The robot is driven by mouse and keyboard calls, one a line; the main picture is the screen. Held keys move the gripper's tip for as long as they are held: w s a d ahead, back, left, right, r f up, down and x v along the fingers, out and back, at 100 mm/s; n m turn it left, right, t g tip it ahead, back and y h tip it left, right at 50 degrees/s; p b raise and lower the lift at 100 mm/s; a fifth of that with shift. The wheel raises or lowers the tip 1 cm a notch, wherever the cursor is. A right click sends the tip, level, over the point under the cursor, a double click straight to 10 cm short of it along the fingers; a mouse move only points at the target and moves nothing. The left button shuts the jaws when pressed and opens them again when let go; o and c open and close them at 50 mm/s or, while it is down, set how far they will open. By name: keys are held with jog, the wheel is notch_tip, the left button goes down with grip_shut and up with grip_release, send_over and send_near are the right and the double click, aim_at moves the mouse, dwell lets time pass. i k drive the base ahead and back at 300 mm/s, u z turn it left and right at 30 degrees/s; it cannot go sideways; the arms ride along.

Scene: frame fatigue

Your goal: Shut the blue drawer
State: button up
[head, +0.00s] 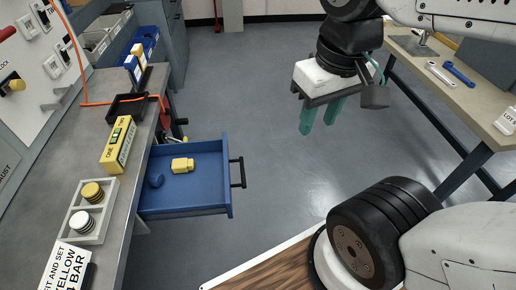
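The blue drawer (205,206) is pulled out from under the workbench on the left, with its black bar handle (238,172) facing right. Inside it lie a yellow block-like object (182,165) and a small dark blue curved piece (155,181). My gripper (320,118) hangs above the floor at upper right, well apart from the handle and higher than the drawer. Its two teal fingers point down with a narrow gap between them and nothing visible in it.
The left workbench (100,160) carries a yellow box (118,145), a black tray (127,107) and a light holder (103,232) with round pieces. A right bench (440,90) holds wrenches. Grey floor (270,100) is open between the benches. An orange cable (80,75) hangs at left.

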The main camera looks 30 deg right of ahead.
aim_at(205, 190)
jog(key=k, duration=0.5)
jog(key=z, duration=1.25)
jog(key=i, duration=1.1)
jog(key=u, duration=1.65)
jog(key=k, duration=0.8)
jog(key=u, duration=0.6)
jog(key=i, duration=0.5)
jog(key=u, duration=0.1)
